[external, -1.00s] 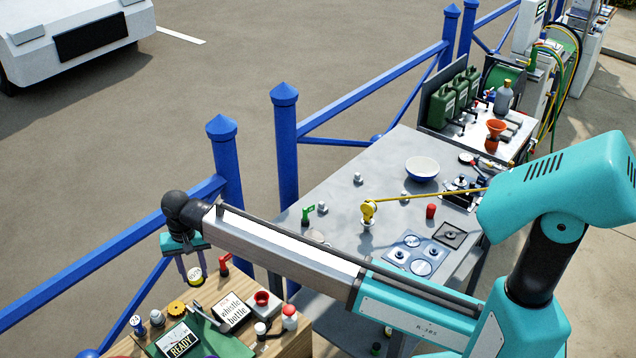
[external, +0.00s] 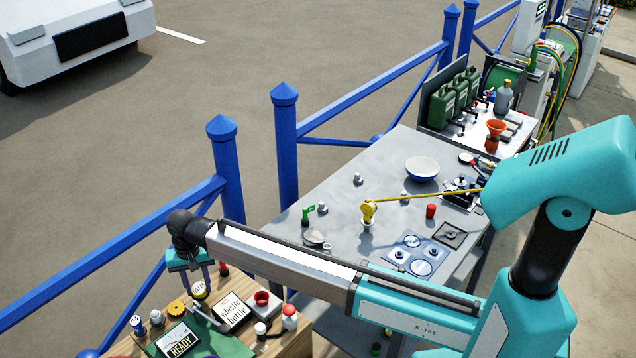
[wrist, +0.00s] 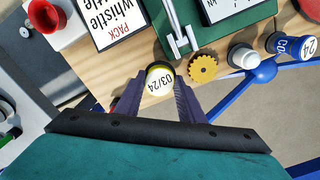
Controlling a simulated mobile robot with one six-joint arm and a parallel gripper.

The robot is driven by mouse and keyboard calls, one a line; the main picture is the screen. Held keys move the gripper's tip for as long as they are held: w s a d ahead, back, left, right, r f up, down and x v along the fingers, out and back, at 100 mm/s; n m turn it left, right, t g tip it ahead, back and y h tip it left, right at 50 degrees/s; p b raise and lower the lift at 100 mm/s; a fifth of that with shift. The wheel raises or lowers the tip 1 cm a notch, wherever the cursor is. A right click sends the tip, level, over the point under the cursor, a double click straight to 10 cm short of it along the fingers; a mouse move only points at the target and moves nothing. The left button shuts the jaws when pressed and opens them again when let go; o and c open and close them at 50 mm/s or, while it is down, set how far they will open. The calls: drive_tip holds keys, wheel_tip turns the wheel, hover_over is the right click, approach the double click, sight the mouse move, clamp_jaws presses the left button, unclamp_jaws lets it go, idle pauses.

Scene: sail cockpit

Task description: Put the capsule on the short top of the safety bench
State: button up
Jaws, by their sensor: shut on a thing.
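The capsule (wrist: 159,79) is a small round piece with a yellow and black rim and a white top marked 03/24. My gripper (wrist: 158,88) is shut on it, one purple finger on each side. In the external view, my gripper (external: 200,281) points down with the capsule (external: 199,291) low between its fingertips, at the far edge of the wooden bench top. The wood (wrist: 128,68) shows around the capsule in the wrist view. I cannot tell whether the capsule touches the wood. No label in view names the safety bench.
Close by are a yellow knurled knob (wrist: 203,68), a white-capped jar (wrist: 243,57), a green board (wrist: 235,12) with a metal hinge or latch, and a whistle bottle pack (external: 232,312). A red cup (external: 262,299) stands to the right. Blue rails (external: 110,260) run behind; a grey table (external: 330,195) adjoins.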

sight(199, 288)
drive_tip(key=shift+f, duration=0.75)
drive_tip(key=shift+f, duration=0.1)
drive_tip(key=o, duration=1.1)
drive_tip(key=shift+o, duration=0.2)
wheel_tip(199, 288, up, 12)
drive_tip(key=b, duration=0.3)
